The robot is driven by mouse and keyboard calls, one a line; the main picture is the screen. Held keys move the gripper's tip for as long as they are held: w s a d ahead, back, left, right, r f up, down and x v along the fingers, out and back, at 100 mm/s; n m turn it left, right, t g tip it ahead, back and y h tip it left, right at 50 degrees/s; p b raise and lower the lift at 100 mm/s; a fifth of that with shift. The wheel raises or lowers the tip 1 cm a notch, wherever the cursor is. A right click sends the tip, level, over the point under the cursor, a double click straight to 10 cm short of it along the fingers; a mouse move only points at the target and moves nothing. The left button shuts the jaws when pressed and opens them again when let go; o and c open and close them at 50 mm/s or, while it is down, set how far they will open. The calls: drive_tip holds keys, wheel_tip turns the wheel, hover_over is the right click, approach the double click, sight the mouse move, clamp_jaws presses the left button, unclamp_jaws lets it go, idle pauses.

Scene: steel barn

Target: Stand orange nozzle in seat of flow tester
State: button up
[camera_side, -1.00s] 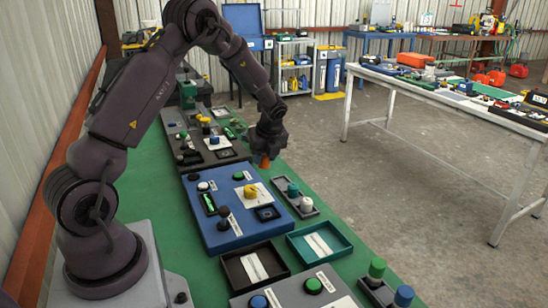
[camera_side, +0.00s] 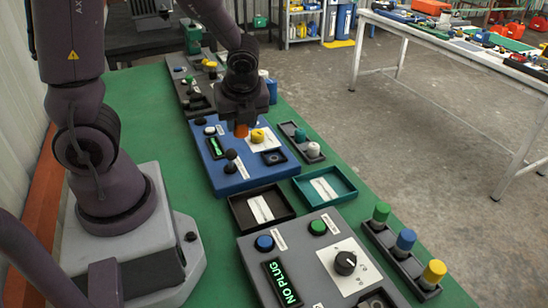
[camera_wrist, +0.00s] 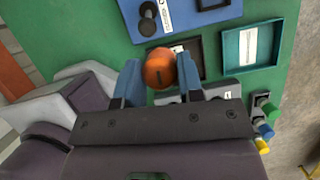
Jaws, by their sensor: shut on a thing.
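The orange nozzle (camera_side: 241,131) is held in my gripper (camera_side: 243,122), in the air; in the side view it overlaps the back of a blue panel. In the wrist view the nozzle (camera_wrist: 159,66) sits between the two blue fingers of my gripper (camera_wrist: 159,75), its round end facing the camera. The blue panel (camera_side: 228,182) has a lit green display, knobs, a yellow-capped part on a white plate and a dark square socket (camera_side: 273,157). No readable label shows which panel is the flow tester. The nozzle's height above the panel is hard to tell.
A grey panel (camera_side: 255,250) reading "NO PLUG" stands in front, a dark panel (camera_side: 180,72) behind. A black tray (camera_side: 240,214) and a teal tray (camera_side: 345,192) lie between the panels. Racks with coloured caps (camera_side: 372,236) stand on the right. The green bench (camera_side: 150,100) is partly bare.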

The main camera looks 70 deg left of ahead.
drive_tip(key=shift+n, duration=0.6)
drive_tip(key=w+a+f, duration=0.2)
drive_tip(key=w+f, duration=0.1)
drive_tip(key=w+a+f, duration=0.2)
drive_tip(key=w+f, duration=0.1)
drive_tip(key=f, duration=0.1)
drive_tip(key=w+a+f, duration=0.2)
drive_tip(key=w+f, duration=0.1)
drive_tip(key=w, duration=0.1)
drive_tip(key=shift+f, duration=0.4)
drive_tip(key=shift+w+f, duration=0.1)
drive_tip(key=shift+f, duration=1.5)
